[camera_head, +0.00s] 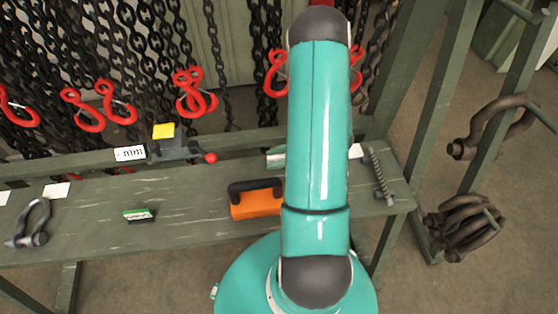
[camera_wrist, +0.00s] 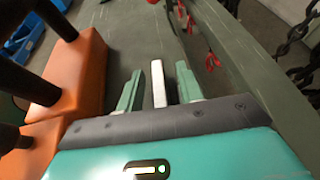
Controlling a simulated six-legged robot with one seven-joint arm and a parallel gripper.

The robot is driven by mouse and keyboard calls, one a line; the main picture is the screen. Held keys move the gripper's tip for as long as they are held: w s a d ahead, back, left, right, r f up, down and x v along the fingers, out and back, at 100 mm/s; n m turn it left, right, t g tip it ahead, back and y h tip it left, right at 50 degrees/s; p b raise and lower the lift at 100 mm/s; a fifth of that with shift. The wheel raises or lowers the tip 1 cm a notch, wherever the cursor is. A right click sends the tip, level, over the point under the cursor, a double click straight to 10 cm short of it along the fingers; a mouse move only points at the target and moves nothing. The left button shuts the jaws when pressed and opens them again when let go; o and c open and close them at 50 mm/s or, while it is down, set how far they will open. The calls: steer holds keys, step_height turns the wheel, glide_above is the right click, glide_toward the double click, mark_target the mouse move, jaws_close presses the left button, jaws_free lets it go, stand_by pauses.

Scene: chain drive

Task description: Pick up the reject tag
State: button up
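My gripper (camera_wrist: 159,72) is open in the wrist view, with one green finger on each side of a narrow white strip (camera_wrist: 158,88). Small gaps show between the strip and both fingers. The strip may be the reject tag, but no writing on it can be read. I cannot tell whether it lies on the bench or stands up from it. In the head view my arm hides most of the gripper, and only a green part shows left of the arm. A white card (camera_head: 356,151) shows just right of the arm.
An orange block with a black handle (camera_head: 257,203) stands on the bench (camera_head: 185,205), close beside the gripper. A grey device with a yellow top (camera_head: 164,131), a green-and-white block (camera_head: 138,215) and a bolt (camera_head: 379,175) are there too. Red hooks (camera_head: 195,92) hang on chains behind.

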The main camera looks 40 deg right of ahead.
jaws_close()
steer(key=shift+r, duration=0.1)
